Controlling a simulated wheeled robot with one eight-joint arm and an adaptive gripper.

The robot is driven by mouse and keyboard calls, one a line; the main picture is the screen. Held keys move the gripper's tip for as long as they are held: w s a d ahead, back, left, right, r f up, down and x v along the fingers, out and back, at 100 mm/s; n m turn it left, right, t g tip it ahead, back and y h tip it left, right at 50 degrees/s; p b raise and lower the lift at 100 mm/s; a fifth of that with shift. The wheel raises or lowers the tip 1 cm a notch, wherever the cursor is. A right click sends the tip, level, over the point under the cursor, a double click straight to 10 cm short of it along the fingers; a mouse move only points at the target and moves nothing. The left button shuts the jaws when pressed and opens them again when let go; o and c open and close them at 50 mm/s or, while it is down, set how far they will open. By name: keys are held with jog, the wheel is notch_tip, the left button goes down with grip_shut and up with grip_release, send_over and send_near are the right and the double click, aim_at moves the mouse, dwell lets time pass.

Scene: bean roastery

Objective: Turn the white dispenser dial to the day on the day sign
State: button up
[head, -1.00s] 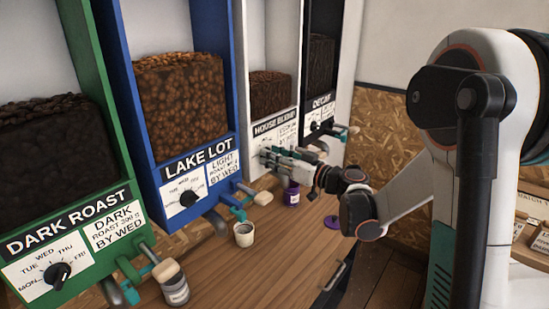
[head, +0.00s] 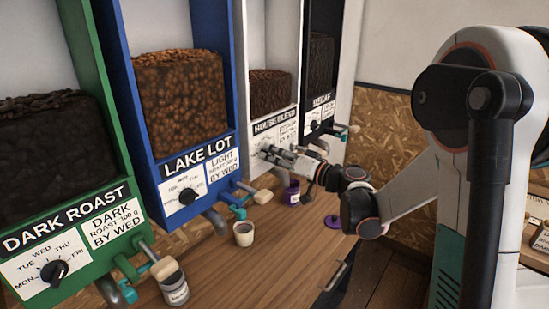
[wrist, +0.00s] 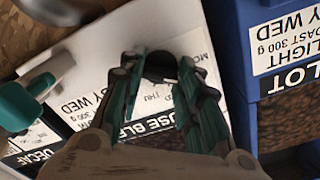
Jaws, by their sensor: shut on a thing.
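The white dispenser (head: 267,105), labelled House Blend, stands between the blue and black ones, with dark beans behind its window. Its black dial knob (wrist: 160,66) shows upside down in the wrist view, with THU and part of MON printed near it. My gripper (head: 266,151) reaches to this dispenser's front, and in the wrist view its two teal-padded fingers (wrist: 160,75) are shut on the knob from either side. The fingers cover much of the dial face, so I cannot tell which day the pointer marks. The white dispenser's label ends in BY WED in the wrist view. I see no separate day sign.
The blue Lake Lot dispenser (head: 150,160) and green Dark Roast dispenser (head: 75,155) stand to the left, the black Decaf one (head: 318,95) to the right. A cup (head: 244,235), a purple jar (head: 291,193) and a labelled jar (head: 175,288) stand on the wooden counter (head: 265,265).

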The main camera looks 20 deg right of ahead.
jog(key=m, duration=0.5)
jog(key=shift+m+b, duration=0.3)
jog(key=shift+b, duration=0.1)
jog(key=shift+o, duration=0.2)
jog(key=m, duration=0.4)
jog(key=shift+f+m, duration=0.1)
jog(key=shift+m, duration=0.2)
jog(key=shift+c, duration=0.2)
jog(key=o, duration=1.1)
jog(key=v, duration=1.2)
